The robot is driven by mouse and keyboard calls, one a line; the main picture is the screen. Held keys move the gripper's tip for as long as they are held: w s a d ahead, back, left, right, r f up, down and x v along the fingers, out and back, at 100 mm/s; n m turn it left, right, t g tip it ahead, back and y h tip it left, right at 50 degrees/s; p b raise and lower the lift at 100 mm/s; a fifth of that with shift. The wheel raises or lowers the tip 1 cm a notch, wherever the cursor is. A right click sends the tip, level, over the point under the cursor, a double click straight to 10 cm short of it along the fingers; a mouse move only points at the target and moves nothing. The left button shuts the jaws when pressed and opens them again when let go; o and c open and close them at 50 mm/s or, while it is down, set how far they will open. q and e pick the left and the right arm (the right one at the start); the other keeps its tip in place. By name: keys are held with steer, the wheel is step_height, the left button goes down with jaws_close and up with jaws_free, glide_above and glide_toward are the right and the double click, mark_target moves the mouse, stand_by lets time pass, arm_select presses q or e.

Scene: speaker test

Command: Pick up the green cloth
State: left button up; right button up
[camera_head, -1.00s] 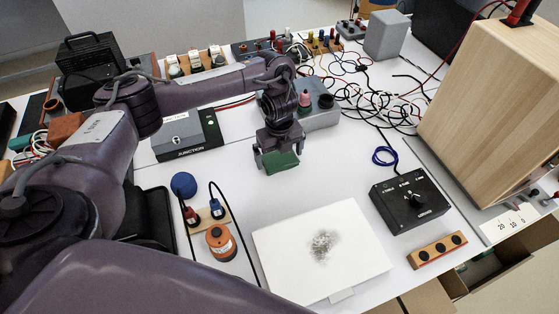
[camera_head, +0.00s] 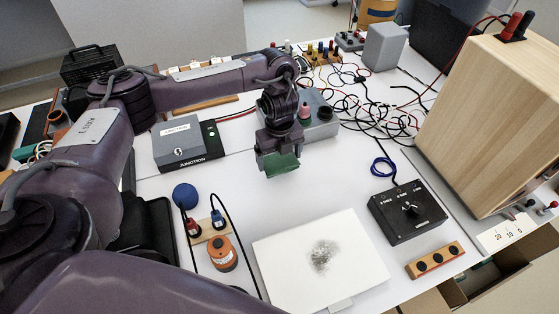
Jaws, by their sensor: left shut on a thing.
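The green cloth (camera_head: 283,166) is a small dark green piece between the fingers of my left gripper (camera_head: 277,163). My left gripper points down and is shut on it. It hangs above the white table, behind the white board and in front of the grey box with terminals. The gripper hides part of the cloth. My right gripper does not show.
A white board (camera_head: 325,258) with a grey smudge lies at the front. A black control box (camera_head: 407,211) stands right of it, near a wooden cabinet (camera_head: 492,115). Tangled wires (camera_head: 362,108) lie behind.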

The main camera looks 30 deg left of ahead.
mark_target(280, 159)
arm_select(q)
step_height(280, 159, up, 16)
steer(key=p, duration=0.4)
